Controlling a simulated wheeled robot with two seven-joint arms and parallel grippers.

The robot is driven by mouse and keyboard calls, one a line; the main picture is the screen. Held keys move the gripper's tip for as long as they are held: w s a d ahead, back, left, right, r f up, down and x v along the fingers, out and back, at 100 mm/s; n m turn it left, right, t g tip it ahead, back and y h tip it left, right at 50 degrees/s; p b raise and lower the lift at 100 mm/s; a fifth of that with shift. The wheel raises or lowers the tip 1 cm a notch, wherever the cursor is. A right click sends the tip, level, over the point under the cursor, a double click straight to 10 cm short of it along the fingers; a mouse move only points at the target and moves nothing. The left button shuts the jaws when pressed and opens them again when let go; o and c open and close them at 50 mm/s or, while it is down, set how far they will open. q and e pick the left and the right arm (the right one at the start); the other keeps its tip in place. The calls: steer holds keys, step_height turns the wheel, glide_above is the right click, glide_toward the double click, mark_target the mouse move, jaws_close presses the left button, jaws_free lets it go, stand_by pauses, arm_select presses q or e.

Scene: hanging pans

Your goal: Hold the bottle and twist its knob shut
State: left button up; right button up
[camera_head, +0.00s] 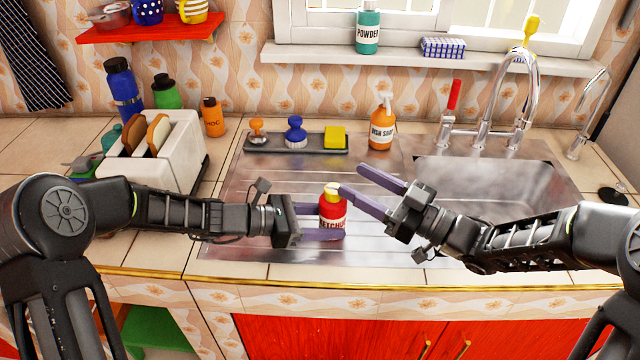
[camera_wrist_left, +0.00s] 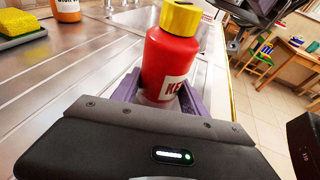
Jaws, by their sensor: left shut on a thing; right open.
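A red ketchup bottle (camera_head: 332,214) with a yellow knob (camera_head: 331,189) stands upright on the metal draining board. In the left wrist view the bottle (camera_wrist_left: 168,62) and its yellow knob (camera_wrist_left: 181,16) are large and close. My left gripper (camera_head: 322,221) is shut around the lower body of the bottle, with its purple fingers on both sides. My right gripper (camera_head: 368,190) is open, its purple fingers pointing left. The tip of its lower finger is close to the knob; I cannot tell whether they touch. The knob's thread is hidden.
The metal draining board (camera_head: 255,200) is clear around the bottle. Behind it are a tray (camera_head: 270,146) with brushes and a yellow sponge, and an orange dish soap bottle (camera_head: 382,128). The sink (camera_head: 490,185) and tap (camera_head: 520,80) are right; a toaster (camera_head: 165,155) is left.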

mark_target(333, 193)
steer(key=d+f, duration=0.1)
steer(key=s+d+f+g, duration=0.1)
steer(key=d+f+n+g, duration=0.1)
steer(key=shift+s+f+h, duration=0.25)
steer(key=shift+s+h, duration=0.05)
steer(key=x, duration=1.2)
steer(key=shift+s+a+f, duration=0.1)
steer(key=shift+s, duration=0.05)
jaws_close()
stand_by(0.3)
